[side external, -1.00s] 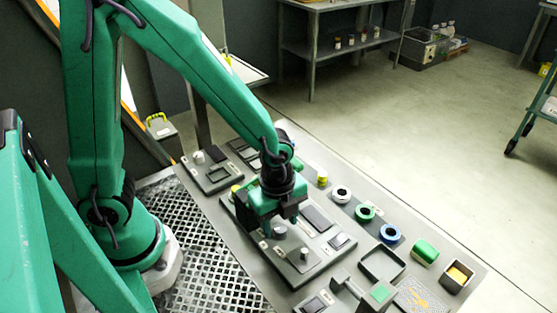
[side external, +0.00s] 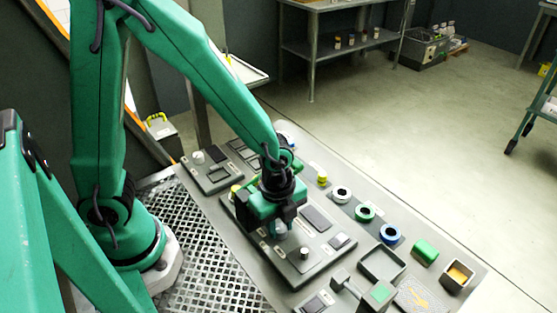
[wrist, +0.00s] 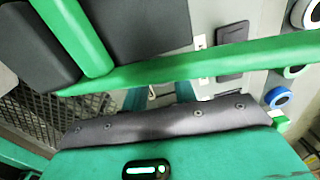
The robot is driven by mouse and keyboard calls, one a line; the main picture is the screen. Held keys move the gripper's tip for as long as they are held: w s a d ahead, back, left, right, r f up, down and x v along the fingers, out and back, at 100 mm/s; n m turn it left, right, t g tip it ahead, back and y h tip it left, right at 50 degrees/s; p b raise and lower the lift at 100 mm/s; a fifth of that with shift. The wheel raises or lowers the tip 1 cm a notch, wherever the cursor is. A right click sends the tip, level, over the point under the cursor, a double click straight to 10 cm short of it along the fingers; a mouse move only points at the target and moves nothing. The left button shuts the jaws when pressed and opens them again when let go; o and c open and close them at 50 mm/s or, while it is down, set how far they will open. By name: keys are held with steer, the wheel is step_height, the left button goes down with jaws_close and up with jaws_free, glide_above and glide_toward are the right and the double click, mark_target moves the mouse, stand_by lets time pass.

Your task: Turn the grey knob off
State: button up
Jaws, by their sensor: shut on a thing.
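The grey knob (side external: 279,229) stands on a dark grey panel (side external: 258,243) in the middle of the bench. My gripper (side external: 279,226) points down over it in the side view, its jaws shut around it. The jaws hide most of the knob, so I cannot read its turned position. A second, smaller grey knob (side external: 304,253) stands on the same panel, just nearer the front and apart from my gripper. In the wrist view, the fingers show only in part behind the gripper housing, and the knob cannot be made out.
A dark rectangular plate (side external: 316,217) and a small switch (side external: 340,241) are on the same panel. White, green and blue rings (side external: 390,234) stand along the far side. A green cylinder (side external: 425,252) and an open tray (side external: 382,263) are to the right.

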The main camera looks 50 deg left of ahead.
mark_target(278, 228)
steer(key=shift+n, duration=1.5)
steer(key=o, duration=1)
steer(key=shift+c, duration=0.2)
steer(key=shift+r, duration=0.2)
steer(key=shift+s+r, duration=0.15)
steer(key=shift+r, duration=3.6)
steer(key=shift+a, duration=0.1)
